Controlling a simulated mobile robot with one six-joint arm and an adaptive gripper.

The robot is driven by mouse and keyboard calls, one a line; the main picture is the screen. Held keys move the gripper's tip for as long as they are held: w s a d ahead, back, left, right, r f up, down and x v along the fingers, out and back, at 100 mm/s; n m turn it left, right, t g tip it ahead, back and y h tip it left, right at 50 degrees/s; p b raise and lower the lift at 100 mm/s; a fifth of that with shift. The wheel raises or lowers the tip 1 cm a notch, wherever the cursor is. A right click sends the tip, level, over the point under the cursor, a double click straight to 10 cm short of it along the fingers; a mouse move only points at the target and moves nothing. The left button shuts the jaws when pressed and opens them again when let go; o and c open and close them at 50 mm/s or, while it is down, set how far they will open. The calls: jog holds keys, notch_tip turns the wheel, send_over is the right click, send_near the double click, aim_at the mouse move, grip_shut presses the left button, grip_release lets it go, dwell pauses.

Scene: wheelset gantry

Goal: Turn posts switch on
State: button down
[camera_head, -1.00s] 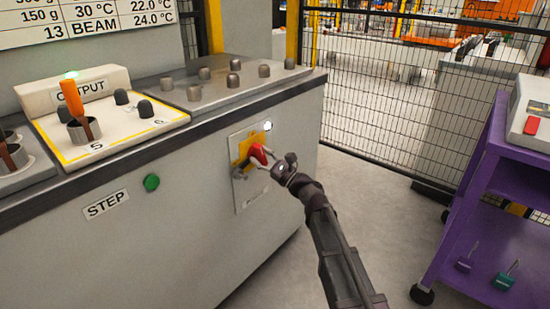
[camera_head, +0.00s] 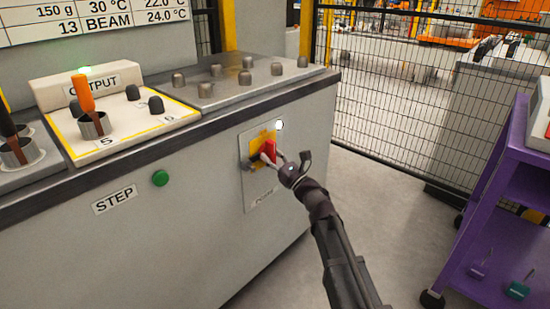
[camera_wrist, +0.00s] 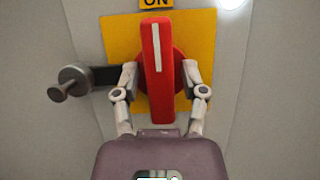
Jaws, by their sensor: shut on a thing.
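The posts switch has a red handle (camera_head: 269,149) on a yellow plate (camera_head: 255,142), set in the front face of the grey cabinet. In the wrist view the red handle (camera_wrist: 157,60) stands upright, its white line pointing to the "ON" label (camera_wrist: 155,3) above. My gripper (camera_head: 277,160) is at the handle. In the wrist view its two fingers (camera_wrist: 160,78) are on either side of the handle, shut on it.
A grey lever with a round knob (camera_wrist: 70,82) sticks out left of the plate. A white lamp (camera_head: 279,125) is above the switch. A green button (camera_head: 160,178) is by the STEP label. A purple cart (camera_head: 505,205) stands right, a mesh fence behind. The floor between is clear.

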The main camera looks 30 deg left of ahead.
jog(key=shift+s, duration=0.25)
jog(key=shift+c, duration=2.4)
grip_release()
jog(key=shift+w, duration=0.1)
jog(key=shift+w, duration=0.1)
jog(key=shift+r, duration=0.15)
